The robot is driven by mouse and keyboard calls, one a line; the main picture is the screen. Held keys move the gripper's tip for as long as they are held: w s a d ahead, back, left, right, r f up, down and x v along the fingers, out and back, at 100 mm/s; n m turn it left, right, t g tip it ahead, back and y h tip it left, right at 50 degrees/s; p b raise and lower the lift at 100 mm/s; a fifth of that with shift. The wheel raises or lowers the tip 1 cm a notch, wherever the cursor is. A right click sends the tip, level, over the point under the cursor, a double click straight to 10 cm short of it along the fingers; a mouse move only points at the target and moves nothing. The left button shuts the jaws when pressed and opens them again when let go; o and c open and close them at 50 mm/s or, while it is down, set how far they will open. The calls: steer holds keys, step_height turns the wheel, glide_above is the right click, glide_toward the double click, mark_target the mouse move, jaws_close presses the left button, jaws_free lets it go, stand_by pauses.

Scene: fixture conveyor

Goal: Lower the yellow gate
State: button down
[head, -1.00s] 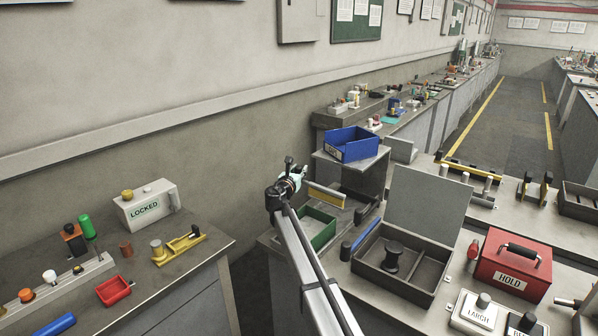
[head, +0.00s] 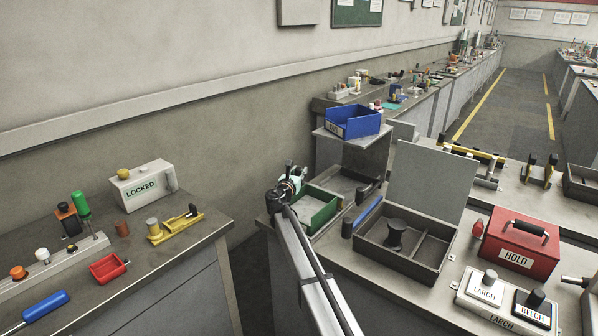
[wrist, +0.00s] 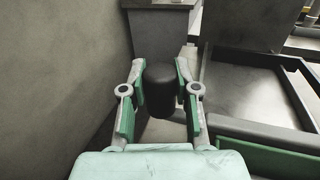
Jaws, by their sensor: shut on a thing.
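My gripper (head: 290,183) is at the near left corner of the bench, beside a green-walled bin (head: 322,219). In the wrist view its two fingers (wrist: 160,100) are closed around a black rounded knob (wrist: 160,86), which stands between them. I cannot see a yellow gate panel near my gripper in either current view. A grey tray-like frame (head: 345,205) lies just right of the gripper. The gripper and arm hide part of this spot in the head view.
A blue bin (head: 352,122) stands on a grey block behind. An open grey case (head: 385,266) and a red HOLD box (head: 515,241) are to the right. A wall runs close on the left in the wrist view. A yellow bar fixture (head: 470,152) lies farther back.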

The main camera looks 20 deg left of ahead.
steer(key=shift+f, duration=0.2)
steer(key=c, duration=0.8)
jaws_free()
steer(key=shift+f, duration=0.1)
steer(key=shift+s, duration=0.6)
steer(key=s, duration=0.9)
steer(key=shift+s+d, duration=0.35)
steer(key=shift+s, duration=0.55)
